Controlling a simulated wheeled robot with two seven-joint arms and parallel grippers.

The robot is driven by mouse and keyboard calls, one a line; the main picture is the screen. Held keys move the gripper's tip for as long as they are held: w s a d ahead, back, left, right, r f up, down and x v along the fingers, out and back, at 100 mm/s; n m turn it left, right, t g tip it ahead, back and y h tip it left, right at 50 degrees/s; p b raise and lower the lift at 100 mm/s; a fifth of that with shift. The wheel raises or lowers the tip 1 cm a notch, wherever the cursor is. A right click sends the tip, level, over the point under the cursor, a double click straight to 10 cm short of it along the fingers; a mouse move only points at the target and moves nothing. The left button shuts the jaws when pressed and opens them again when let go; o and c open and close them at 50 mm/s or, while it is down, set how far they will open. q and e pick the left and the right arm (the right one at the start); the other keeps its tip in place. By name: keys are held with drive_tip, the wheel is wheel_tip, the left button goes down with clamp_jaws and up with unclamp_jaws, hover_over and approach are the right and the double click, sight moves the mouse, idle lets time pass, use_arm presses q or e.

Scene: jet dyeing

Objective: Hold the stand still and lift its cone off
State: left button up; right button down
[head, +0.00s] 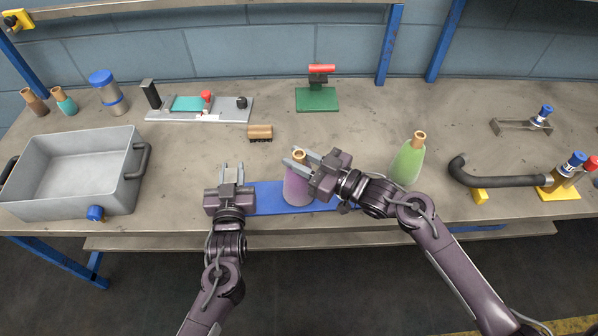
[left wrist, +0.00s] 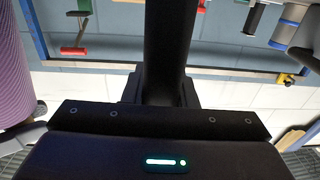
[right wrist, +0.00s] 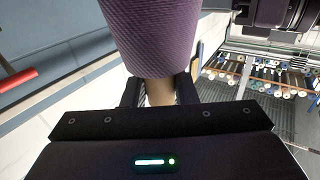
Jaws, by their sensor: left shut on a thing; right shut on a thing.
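The stand has a long blue base (head: 266,197) along the front of the bench. A purple cone (head: 298,190) with a tan tip (head: 299,154) is upright over the base; whether it touches the base I cannot tell. It fills the top of the right wrist view (right wrist: 153,35). My right gripper (head: 297,158) is shut on its tan tip. My left gripper (head: 231,171) is at the base's left end, shut on a dark post (left wrist: 168,50) of the stand, left of the cone. The post is mostly hidden in the head view.
A green cone (head: 407,165) stands to the right of my right gripper. A grey tub (head: 75,170) is at left. Behind are a brush (head: 260,132), a green block with a red handle (head: 317,99) and a grey plate (head: 235,112). A black hose (head: 500,179) lies at right.

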wheel_tip(320, 180, up, 10)
drive_tip(key=shift+r, duration=0.1)
use_arm(q)
drive_tip(key=o, duration=1.1)
drive_tip(key=s, duration=1.2)
drive_tip(key=shift+d, duration=0.2)
